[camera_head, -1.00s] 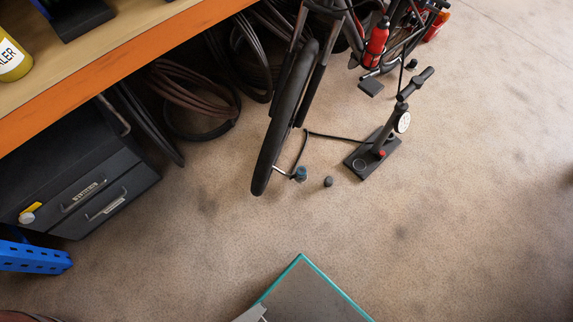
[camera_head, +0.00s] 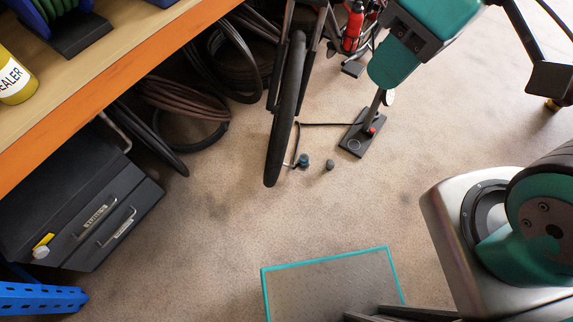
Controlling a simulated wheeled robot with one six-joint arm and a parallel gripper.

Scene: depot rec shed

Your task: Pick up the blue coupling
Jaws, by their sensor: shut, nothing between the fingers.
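The blue coupling (camera_head: 304,161) is a small, dark blue piece low by the floor, just right of the bike's front tyre (camera_head: 285,115). A thin light rod-like piece touches or overlaps its left side. The pump's black hose runs down close to it; I cannot tell if they are joined. Teal and dark parts of my arm show at the upper right and right, well apart from the coupling. I cannot make out my gripper's fingers in this view.
A small dark grey knob (camera_head: 329,165) lies right of the coupling. The floor pump (camera_head: 361,141) stands beyond it. The orange-edged bench (camera_head: 110,95), dark toolbox (camera_head: 85,215) and blue perforated beam (camera_head: 40,298) are on the left. Floor (camera_head: 220,225) in front is clear.

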